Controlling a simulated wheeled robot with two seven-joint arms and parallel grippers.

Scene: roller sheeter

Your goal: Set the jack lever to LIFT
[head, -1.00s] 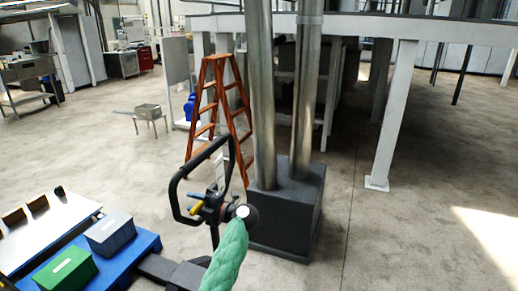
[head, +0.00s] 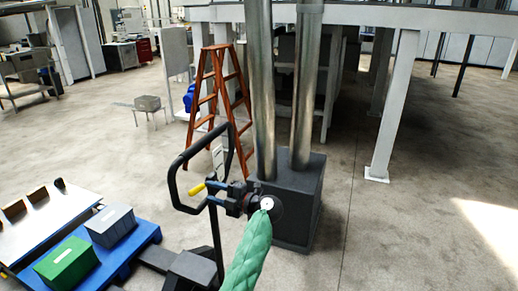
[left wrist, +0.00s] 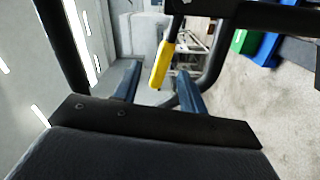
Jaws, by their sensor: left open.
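The jack handle is a black loop (head: 174,180) on an upright shaft, left of the picture's middle in the head view. The yellow jack lever (head: 196,190) sits inside the loop near its lower part; it also shows in the left wrist view (left wrist: 161,66). My left gripper (head: 209,193) is open at the loop, with its blue fingers pointing left toward the lever. In the left wrist view its fingers (left wrist: 158,78) stand apart on either side of the lever in the picture; I cannot tell whether either touches it. My right gripper is out of view.
A blue pallet (head: 146,238) carries a grey box (head: 111,225) and a green box (head: 66,263) at the lower left. A dark block (head: 301,205) with metal columns stands right behind the handle. An orange ladder (head: 207,90) stands behind. The floor at right is clear.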

